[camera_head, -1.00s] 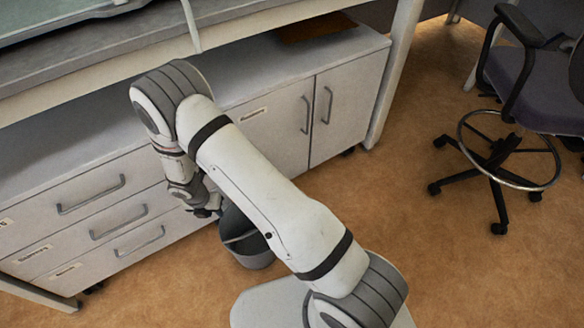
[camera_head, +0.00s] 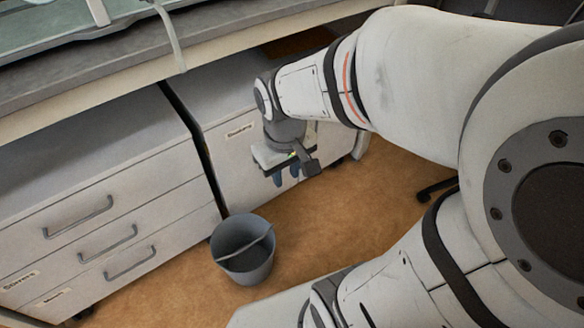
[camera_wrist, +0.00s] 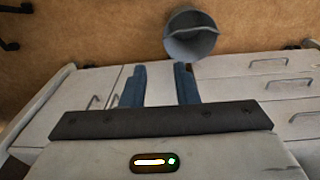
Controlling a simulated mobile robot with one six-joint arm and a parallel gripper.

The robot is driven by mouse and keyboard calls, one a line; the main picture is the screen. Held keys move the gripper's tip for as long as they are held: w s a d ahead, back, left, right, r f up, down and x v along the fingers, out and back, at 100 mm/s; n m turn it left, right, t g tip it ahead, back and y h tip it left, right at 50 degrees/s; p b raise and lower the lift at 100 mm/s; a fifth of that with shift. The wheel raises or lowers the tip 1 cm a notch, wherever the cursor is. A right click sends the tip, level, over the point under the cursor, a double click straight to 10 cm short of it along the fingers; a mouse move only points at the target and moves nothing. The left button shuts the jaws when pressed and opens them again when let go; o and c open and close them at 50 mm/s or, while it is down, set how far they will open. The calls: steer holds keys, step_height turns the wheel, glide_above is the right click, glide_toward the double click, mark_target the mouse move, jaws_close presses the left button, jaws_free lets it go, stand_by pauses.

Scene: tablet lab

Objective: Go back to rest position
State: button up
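My gripper (camera_head: 287,174) hangs in front of the cabinet, above and to the right of the grey bucket in the head view. In the wrist view its two blue fingers (camera_wrist: 160,84) stand apart with nothing between them. My arm reaches in from the right of the head view, folded high with the wrist pointing down.
A grey bucket (camera_head: 245,262) with its handle across the rim stands on the brown floor; it also shows in the wrist view (camera_wrist: 190,42). A white drawer cabinet (camera_head: 90,185) is at left, a door cabinet (camera_head: 225,150) beside it. A grey bench top (camera_head: 130,50) runs above.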

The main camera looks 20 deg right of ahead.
steer(key=s+m, duration=0.1)
steer(key=s, duration=0.1)
steer(key=s+d+r+m, duration=0.1)
steer(key=shift+s+m, duration=0.15)
steer(key=shift+m, duration=0.15)
step_height(320, 180, up, 31)
steer(key=t+p, duration=0.1)
steer(key=p, duration=2.7)
steer(key=shift+s+t, duration=0.2)
steer(key=shift+t, duration=0.1)
steer(key=shift+o, duration=0.4)
